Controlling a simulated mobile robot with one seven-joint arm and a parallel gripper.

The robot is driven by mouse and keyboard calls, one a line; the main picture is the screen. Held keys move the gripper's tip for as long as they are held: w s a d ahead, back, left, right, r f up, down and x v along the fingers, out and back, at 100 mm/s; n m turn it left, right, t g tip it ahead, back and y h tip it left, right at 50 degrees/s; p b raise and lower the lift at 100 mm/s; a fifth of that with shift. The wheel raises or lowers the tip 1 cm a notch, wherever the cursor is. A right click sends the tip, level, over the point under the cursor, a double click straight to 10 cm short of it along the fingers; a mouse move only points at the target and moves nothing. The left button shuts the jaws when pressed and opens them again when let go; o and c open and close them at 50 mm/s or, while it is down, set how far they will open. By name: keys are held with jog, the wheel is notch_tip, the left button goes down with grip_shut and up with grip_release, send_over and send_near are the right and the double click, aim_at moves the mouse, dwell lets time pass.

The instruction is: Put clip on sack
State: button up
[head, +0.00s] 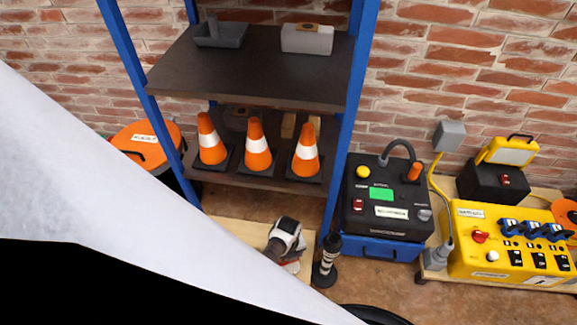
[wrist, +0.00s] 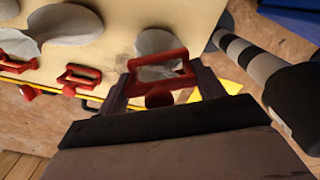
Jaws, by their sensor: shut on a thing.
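In the wrist view my gripper (wrist: 163,82) is shut on a red clip (wrist: 158,97), which sits between the two fingers. A pale grey, rounded sack (wrist: 154,41) lies just beyond the clip on a cream board (wrist: 112,38). The clip overlaps the sack's near edge in the picture; I cannot tell whether they touch. Other pale sacks (wrist: 72,22) lie to the left, and another red clip (wrist: 80,76) is there by the board's edge. In the head view my gripper (head: 289,262) is low over the board (head: 235,232), with the sacks mostly hidden.
A black-and-white striped post (head: 325,262) stands close right of my gripper; it also shows in the wrist view (wrist: 243,52). A blue-framed shelf (head: 250,65) with orange cones (head: 257,146) stands behind. A black control box (head: 388,202) and a yellow one (head: 500,240) are to the right.

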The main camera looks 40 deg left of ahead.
jog(key=o, duration=1.2)
jog(key=shift+c, duration=0.2)
jog(key=shift+r+p, duration=3.45)
jog(key=shift+r, duration=0.1)
grip_shut()
